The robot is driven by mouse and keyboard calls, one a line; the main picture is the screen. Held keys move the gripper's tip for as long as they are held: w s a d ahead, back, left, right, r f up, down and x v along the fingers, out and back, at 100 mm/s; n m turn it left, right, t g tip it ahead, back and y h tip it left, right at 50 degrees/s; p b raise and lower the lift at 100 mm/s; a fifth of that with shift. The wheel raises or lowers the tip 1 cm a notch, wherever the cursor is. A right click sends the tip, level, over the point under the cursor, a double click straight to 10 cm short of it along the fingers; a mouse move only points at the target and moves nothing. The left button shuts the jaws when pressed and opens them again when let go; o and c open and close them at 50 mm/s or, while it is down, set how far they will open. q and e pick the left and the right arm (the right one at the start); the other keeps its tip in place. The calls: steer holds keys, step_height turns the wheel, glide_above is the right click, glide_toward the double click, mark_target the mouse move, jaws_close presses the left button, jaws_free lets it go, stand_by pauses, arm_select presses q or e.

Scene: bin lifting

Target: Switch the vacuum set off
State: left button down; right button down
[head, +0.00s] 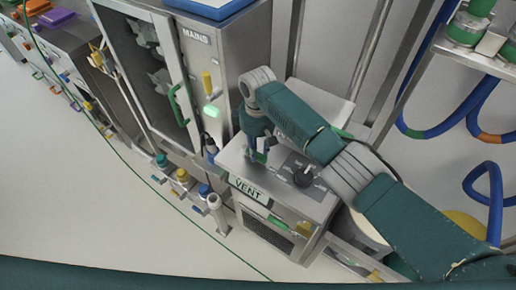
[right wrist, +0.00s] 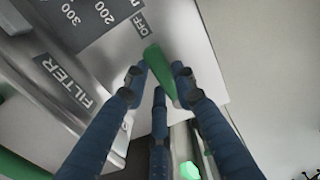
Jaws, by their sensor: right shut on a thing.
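My right gripper (head: 259,152) reaches down over the top of the grey metal unit marked VENT (head: 248,189), and its fingers are small in the head view. In the right wrist view, the blue fingers of my right gripper (right wrist: 156,82) are closed around a green lever (right wrist: 160,70). In the head view a black knob (head: 303,178) sits on a dark panel on the unit's top. My left gripper is in neither view.
A tall cabinet marked MAINS (head: 197,36) with a yellow lever (head: 207,82) and a lit green light (head: 211,110) stands left of the unit. Blue hoses (head: 490,190) hang at the right.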

mark_target(257, 152)
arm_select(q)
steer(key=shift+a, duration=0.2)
arm_select(e)
steer(key=shift+a+r, duration=0.1)
steer(key=c, duration=1.5)
jaws_free()
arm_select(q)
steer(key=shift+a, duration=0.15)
arm_select(e)
steer(key=shift+o, duration=0.6)
step_height(257, 152, up, 12)
